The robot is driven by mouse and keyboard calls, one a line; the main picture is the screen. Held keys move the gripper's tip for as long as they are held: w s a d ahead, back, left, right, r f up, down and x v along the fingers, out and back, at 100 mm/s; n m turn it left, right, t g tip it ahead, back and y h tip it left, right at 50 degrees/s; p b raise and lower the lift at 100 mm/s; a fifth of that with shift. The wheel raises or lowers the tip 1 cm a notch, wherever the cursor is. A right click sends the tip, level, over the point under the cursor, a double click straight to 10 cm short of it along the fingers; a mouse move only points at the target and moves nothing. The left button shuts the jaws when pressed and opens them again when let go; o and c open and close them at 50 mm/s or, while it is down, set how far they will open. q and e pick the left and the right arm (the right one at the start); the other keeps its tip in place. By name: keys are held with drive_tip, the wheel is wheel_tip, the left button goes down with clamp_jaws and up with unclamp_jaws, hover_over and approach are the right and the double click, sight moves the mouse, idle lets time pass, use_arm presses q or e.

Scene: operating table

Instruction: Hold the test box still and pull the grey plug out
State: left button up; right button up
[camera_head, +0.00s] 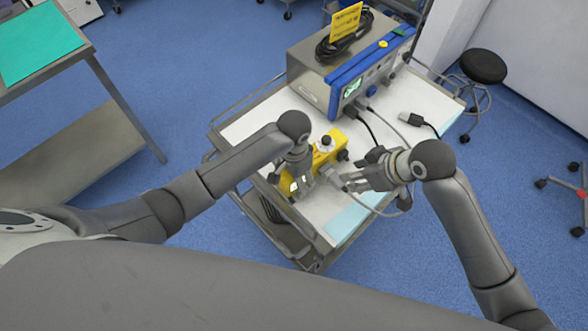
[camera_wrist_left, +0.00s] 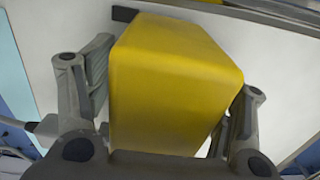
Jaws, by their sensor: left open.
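The yellow test box (camera_head: 326,148) stands on the cart top. My left gripper (camera_head: 300,184) comes down over its near left part and hides some of it. In the left wrist view the yellow box (camera_wrist_left: 170,85) lies between the spread fingers of my left gripper (camera_wrist_left: 165,115). The grey plug (camera_head: 334,178) is at the box's front right side, with a grey cable curving from it. My right gripper (camera_head: 358,180) is close to the right of the plug. Whether its fingers are around the plug is too small to tell.
A blue and grey instrument (camera_head: 345,75) with coiled black cable on top stands at the cart's back. A loose dark connector (camera_head: 408,118) lies to the right on the white cart top (camera_head: 258,125). A stool (camera_head: 483,66) stands beyond the cart.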

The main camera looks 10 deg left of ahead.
sight(336, 177)
use_arm(q)
drive_tip(key=shift+f, duration=0.15)
drive_tip(key=shift+c, duration=0.3)
drive_tip(key=c, duration=1.2)
use_arm(e)
drive_tip(key=shift+o, duration=1.6)
drive_tip(key=shift+r, duration=0.15)
drive_tip(key=shift+o, duration=0.2)
drive_tip(key=shift+a+r+m+h, duration=0.2)
drive_tip(key=shift+r+h, duration=0.1)
drive_tip(key=shift+r, duration=0.35)
drive_tip(key=shift+a+r+m+h, duration=0.2)
drive_tip(key=shift+r+h, duration=0.1)
drive_tip(key=shift+r, duration=0.35)
drive_tip(key=x, duration=1.1)
drive_tip(key=shift+f, duration=0.35)
clamp_jaws()
